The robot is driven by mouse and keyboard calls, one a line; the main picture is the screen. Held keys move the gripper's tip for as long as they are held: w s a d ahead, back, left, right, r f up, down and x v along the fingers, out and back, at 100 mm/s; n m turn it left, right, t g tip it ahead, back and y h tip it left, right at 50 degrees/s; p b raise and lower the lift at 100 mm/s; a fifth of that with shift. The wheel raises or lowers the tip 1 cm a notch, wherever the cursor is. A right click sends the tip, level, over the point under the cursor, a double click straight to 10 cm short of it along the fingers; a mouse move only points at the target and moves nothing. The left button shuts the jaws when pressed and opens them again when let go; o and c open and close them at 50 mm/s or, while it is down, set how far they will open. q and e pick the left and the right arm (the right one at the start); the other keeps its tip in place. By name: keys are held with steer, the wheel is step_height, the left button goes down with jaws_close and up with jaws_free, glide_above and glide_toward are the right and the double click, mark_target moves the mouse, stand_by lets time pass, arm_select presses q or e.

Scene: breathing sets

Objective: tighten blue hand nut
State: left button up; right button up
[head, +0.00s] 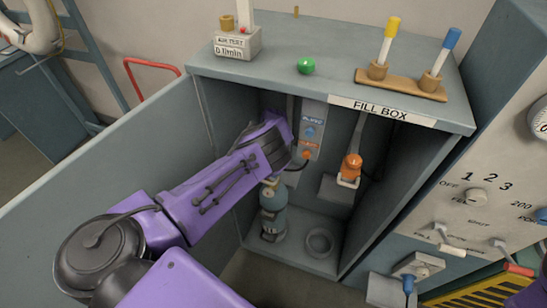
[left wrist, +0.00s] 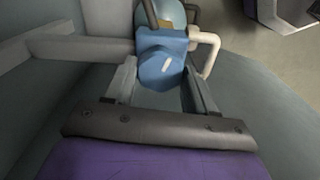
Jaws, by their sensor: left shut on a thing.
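The blue hand nut (left wrist: 162,62) is in the left wrist view, between the two fingers of my left gripper (left wrist: 160,80). The gripper is shut on it. The nut sits at the end of a fitting with a pale bent handle (left wrist: 208,50) beside it. In the head view my purple left arm reaches into the fill box (head: 382,107), and its wrist hides the fingers and the nut. A grey-green bottle (head: 273,200) stands on the box floor just below the wrist. My right gripper is not in view.
An orange-topped fitting (head: 350,168) hangs at the box's right. A grey ring (head: 320,242) lies on the floor beside the bottle. The side walls and top edge closely surround my arm. A control panel (head: 480,200) stands at the right.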

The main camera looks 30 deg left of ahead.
arm_select(q)
steer(key=m, duration=0.3)
steer(key=shift+m+p, duration=0.35)
steer(key=shift+m, duration=0.95)
steer(key=shift+r+m+p, duration=0.1)
steer(key=shift+m+p, duration=0.85)
steer(key=shift+m, duration=0.05)
steer(key=shift+m+p, duration=0.6)
steer(key=shift+m, duration=0.3)
steer(key=o, duration=1)
steer(key=shift+o, duration=0.2)
